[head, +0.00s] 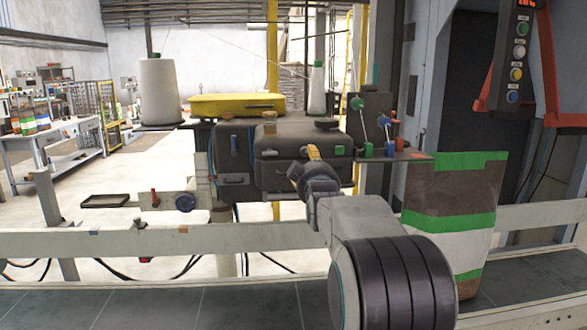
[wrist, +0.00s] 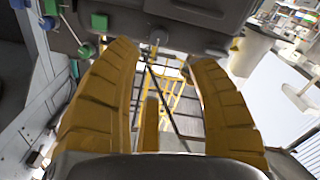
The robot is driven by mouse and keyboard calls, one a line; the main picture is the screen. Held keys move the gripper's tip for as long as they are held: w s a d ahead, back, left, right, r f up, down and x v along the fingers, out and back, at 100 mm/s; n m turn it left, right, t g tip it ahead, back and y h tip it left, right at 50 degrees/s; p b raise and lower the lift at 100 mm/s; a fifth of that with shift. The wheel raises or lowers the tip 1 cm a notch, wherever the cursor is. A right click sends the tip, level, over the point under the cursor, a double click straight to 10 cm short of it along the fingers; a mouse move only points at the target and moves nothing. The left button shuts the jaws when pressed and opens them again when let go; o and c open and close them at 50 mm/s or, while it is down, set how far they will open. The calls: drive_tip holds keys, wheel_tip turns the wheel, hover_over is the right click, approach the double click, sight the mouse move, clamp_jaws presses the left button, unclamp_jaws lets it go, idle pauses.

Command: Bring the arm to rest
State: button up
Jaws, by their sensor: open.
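My arm reaches forward from the lower right of the head view toward the grey sewing machine (head: 265,150). In that view my gripper (head: 314,152) is small and yellow, in front of the machine's body, and mostly hidden by my own wrist. In the wrist view my gripper (wrist: 168,50) shows two yellow fingers spread wide apart with nothing between them. The grey underside of the machine (wrist: 185,20) is just beyond the fingertips. I cannot tell whether the fingers touch it.
A filled bag (head: 452,215) with green bands stands on the conveyor (head: 200,305) to the right of my arm. A pale rail (head: 100,240) runs along the conveyor. Thread cones (head: 159,90) stand behind. A button panel (head: 518,50) hangs upper right.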

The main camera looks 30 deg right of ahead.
drive_tip(key=s+a+f+g+y+p, duration=0.1)
drive_tip(key=s+a+g+y+p, duration=0.15)
drive_tip(key=s+a+p, duration=0.4)
drive_tip(key=s+a+f+g+y+p, duration=0.2)
drive_tip(key=s+a+y+p, duration=0.15)
drive_tip(key=a, duration=0.65)
drive_tip(key=s+a+f+g+y+p, duration=0.1)
drive_tip(key=s+a+f+g+p, duration=0.1)
drive_tip(key=s, duration=1)
drive_tip(key=s+a+f+g+y+p, duration=0.1)
drive_tip(key=s+a+f+g+p, duration=0.2)
drive_tip(key=s+a, duration=0.6)
drive_tip(key=s+g+p, duration=0.2)
drive_tip(key=s+g, duration=0.1)
drive_tip(key=shift+s+f+y, duration=0.15)
drive_tip(key=shift+s+y, duration=0.1)
drive_tip(key=shift+y, duration=0.05)
drive_tip(key=shift+c, duration=0.2)
